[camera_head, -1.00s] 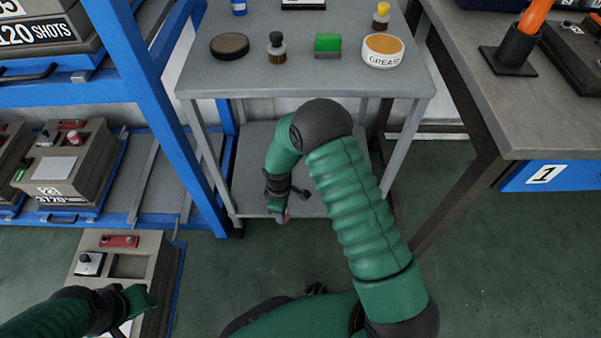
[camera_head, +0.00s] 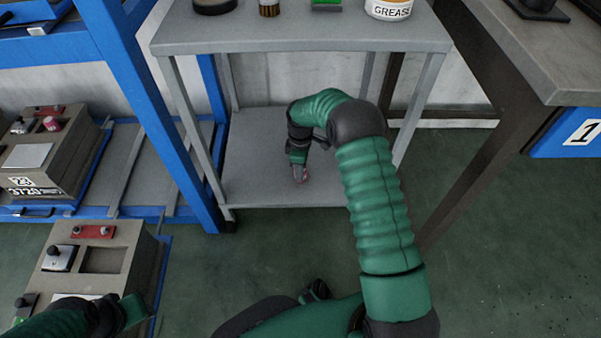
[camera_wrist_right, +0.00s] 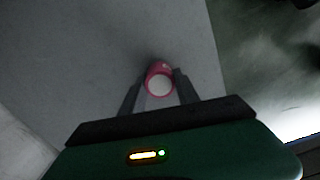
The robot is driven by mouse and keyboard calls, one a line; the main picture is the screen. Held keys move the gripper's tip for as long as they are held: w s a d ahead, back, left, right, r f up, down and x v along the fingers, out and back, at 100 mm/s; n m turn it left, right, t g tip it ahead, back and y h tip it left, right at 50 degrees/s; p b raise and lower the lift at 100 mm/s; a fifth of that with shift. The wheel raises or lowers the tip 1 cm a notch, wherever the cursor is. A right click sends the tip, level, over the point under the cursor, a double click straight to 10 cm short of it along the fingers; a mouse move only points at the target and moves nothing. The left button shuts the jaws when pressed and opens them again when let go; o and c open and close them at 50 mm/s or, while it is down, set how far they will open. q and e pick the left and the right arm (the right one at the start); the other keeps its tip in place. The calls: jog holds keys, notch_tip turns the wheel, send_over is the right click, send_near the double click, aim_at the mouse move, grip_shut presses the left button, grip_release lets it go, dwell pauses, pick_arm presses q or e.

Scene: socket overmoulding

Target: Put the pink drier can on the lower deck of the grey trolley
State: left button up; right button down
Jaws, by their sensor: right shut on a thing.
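The grey trolley has an upper deck (camera_head: 300,33) and a lower deck (camera_head: 250,182). My right gripper (camera_head: 299,175) reaches in under the upper deck and is over the front part of the lower deck. It is shut on the pink drier can (camera_wrist_right: 159,78), which has a white end and sits between the two fingers in the right wrist view. I cannot tell whether the can touches the deck. My left gripper (camera_head: 128,312) is at the lower left, over a beige box; its fingers are not clear.
A dark round pad, a brush, a green block and a grease tub (camera_head: 388,9) stand on the upper deck. A blue rack (camera_head: 150,100) is close on the left, a workbench (camera_head: 545,50) on the right. The lower deck is otherwise bare.

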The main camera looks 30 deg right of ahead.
jog(key=c, duration=0.9)
grip_release()
notch_tip(320, 180, up, 8)
jog(key=p, duration=0.5)
jog(key=shift+f+p, duration=0.2)
jog(key=shift+p, duration=0.15)
jog(key=s+a+r+m+t, duration=0.2)
jog(key=s+a+r+m, duration=0.3)
jog(key=s+a+r, duration=0.6)
jog(key=s+a+m, duration=0.4)
jog(key=s, duration=0.7)
jog(key=shift+t, duration=0.3)
